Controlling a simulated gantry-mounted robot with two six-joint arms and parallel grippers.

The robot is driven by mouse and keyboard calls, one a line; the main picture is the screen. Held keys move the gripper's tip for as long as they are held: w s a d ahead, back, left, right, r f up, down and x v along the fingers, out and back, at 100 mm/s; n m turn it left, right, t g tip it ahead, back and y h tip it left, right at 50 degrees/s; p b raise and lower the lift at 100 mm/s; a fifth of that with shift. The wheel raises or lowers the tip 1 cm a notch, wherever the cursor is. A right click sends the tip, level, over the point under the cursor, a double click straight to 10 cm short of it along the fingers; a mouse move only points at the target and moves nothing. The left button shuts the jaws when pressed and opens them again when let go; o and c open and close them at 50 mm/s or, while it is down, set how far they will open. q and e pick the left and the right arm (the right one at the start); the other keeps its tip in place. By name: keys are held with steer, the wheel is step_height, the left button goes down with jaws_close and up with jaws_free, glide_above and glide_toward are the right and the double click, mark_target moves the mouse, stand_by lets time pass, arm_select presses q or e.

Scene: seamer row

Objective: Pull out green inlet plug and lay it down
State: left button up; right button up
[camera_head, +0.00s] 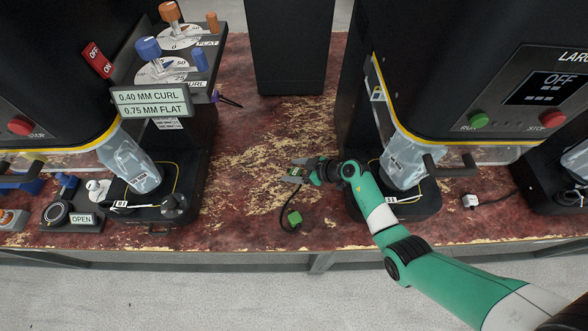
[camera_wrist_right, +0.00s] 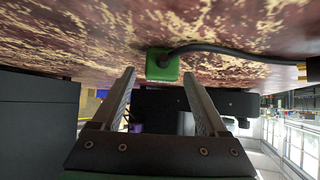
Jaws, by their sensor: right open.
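The green plug (camera_head: 295,218) lies on the worn red bench top between the two machines, near the front edge. Its black cable curves up from it and passes out of sight by my right gripper. My right gripper (camera_head: 292,171) is open, its jaws pointing left just above the plug in the head view, apart from it. In the right wrist view the green plug (camera_wrist_right: 161,66) appears beyond the open fingertips (camera_wrist_right: 158,76), against the bench, with its cable running off to the right. Nothing is held between the fingers. My left gripper is out of view.
The right machine's black base (camera_head: 425,207) stands close beside my right wrist. The left machine's base (camera_head: 190,180) and a display sign (camera_head: 152,103) stand to the left. A black box (camera_head: 290,50) stands behind. The bench around the plug is clear.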

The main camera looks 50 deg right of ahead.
steer(key=shift+r, duration=0.15)
steer(key=shift+r+p, duration=0.35)
steer(key=shift+p, duration=0.1)
step_height(320, 180, up, 3)
steer(key=p, duration=0.3)
steer(key=shift+r, duration=0.15)
steer(key=s+a+r+p, duration=0.7)
steer(key=s+r+p, duration=0.1)
steer(key=s+p, duration=0.3)
steer(key=shift+s+a+r, duration=0.25)
steer(key=shift+s+r, duration=0.1)
steer(key=shift+s, duration=0.15)
